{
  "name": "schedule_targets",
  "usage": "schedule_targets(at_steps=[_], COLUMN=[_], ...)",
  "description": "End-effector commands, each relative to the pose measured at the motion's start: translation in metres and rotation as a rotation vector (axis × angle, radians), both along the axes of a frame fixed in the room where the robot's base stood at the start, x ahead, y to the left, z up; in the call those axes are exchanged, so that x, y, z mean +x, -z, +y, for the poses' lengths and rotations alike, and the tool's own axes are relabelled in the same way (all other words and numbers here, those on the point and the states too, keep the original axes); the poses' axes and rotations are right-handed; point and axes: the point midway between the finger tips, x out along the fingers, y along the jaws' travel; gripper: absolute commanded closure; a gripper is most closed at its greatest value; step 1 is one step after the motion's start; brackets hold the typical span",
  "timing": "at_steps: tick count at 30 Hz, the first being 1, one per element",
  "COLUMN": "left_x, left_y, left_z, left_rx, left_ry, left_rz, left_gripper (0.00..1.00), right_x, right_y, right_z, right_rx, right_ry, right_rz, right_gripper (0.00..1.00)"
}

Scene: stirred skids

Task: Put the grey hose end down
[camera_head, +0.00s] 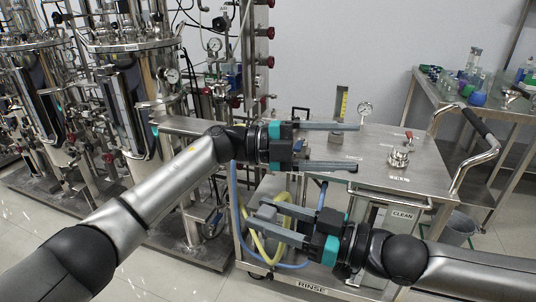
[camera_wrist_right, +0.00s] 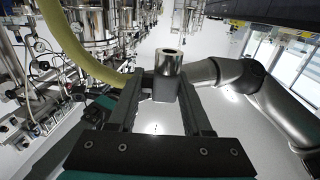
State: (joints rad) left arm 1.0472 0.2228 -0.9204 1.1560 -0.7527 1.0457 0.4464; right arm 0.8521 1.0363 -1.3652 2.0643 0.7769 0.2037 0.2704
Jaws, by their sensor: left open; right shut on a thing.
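The grey hose end (camera_wrist_right: 168,66), a short hollow metal cylinder with a grey block below it, sits between the fingers of my right gripper (camera_wrist_right: 163,98) in the right wrist view. The gripper is shut on it. In the head view my right gripper (camera_head: 260,211) points left in front of the cart, near a yellow hose (camera_head: 262,250); the hose end is hard to make out there. My left gripper (camera_head: 357,146) is open and empty over the steel cart top (camera_head: 375,177).
The cart top bears a gauge (camera_head: 365,109), a yellow-marked post (camera_head: 341,102) and a round metal fitting (camera_head: 398,157). A blue hose (camera_head: 236,205) hangs at the cart's left. Steel vessels (camera_head: 125,45) stand left. A bench with glassware (camera_head: 478,92) and a bucket (camera_head: 458,228) are right.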

Motion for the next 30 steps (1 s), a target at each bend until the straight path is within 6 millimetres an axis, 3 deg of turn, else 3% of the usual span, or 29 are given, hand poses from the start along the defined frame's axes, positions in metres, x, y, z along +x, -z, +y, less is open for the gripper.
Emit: schedule_targets(at_steps=[1, 6, 12, 21, 25, 30], left_x=[-0.014, -0.054, -0.079, -0.075, -0.069, -0.064], left_y=[-0.008, -0.013, -0.006, -0.008, -0.016, -0.022], left_z=[-0.004, -0.005, 0.017, 0.083, 0.107, 0.123], left_rx=[0.062, 0.3, 0.638, 1.192, 1.363, 1.475], left_ry=[0.065, 0.253, 0.407, 0.469, 0.449, 0.428], left_rz=[-0.066, -0.245, -0.428, -0.627, -0.668, -0.691], left_gripper=[0.3, 0.3, 0.3, 0.3, 0.3, 0.3], right_x=[0.0, 0.0, 0.0, 0.0, 0.0, 0.0], right_y=[0.0, 0.0, 0.0, 0.0, 0.0, 0.0], right_z=[0.0, 0.0, 0.0, 0.0, 0.0, 0.0], right_rx=[0.001, 0.001, 0.001, 0.001, 0.001, 0.001], right_ry=[0.0, 0.0, 0.0, 0.0, 0.0, 0.0], right_rz=[0.0, 0.0, 0.0, 0.0, 0.0, 0.0], right_gripper=[1.0, 1.0, 1.0, 1.0, 1.0, 1.0])
